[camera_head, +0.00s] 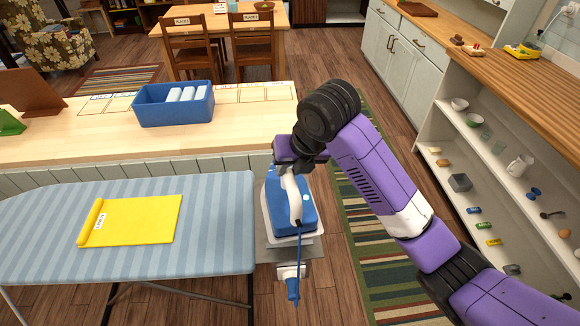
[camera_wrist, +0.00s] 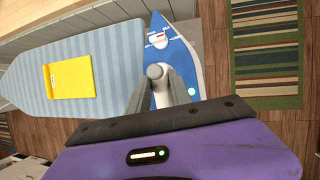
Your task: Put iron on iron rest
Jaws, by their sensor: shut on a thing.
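The iron (camera_head: 306,218) is blue with a white handle and a blue cord end hanging toward the front. It also shows in the wrist view (camera_wrist: 160,32), with its pointed tip toward the top. My gripper (camera_wrist: 168,78) is shut on the iron's handle. In the head view, my gripper (camera_head: 288,168) is at the handle's far end, and its fingers are mostly hidden. The pale iron rest (camera_head: 294,242) is just off the right end of the ironing board, under the iron, which covers most of it. I cannot tell whether the iron touches the rest or hovers above it.
The blue-striped ironing board (camera_head: 215,225) holds a folded yellow cloth (camera_head: 140,220). Behind it, a wooden counter (camera_head: 60,140) carries a blue bin (camera_head: 150,113) with white items. A striped rug (camera_head: 375,240) lies to the right, before open shelves (camera_head: 500,150).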

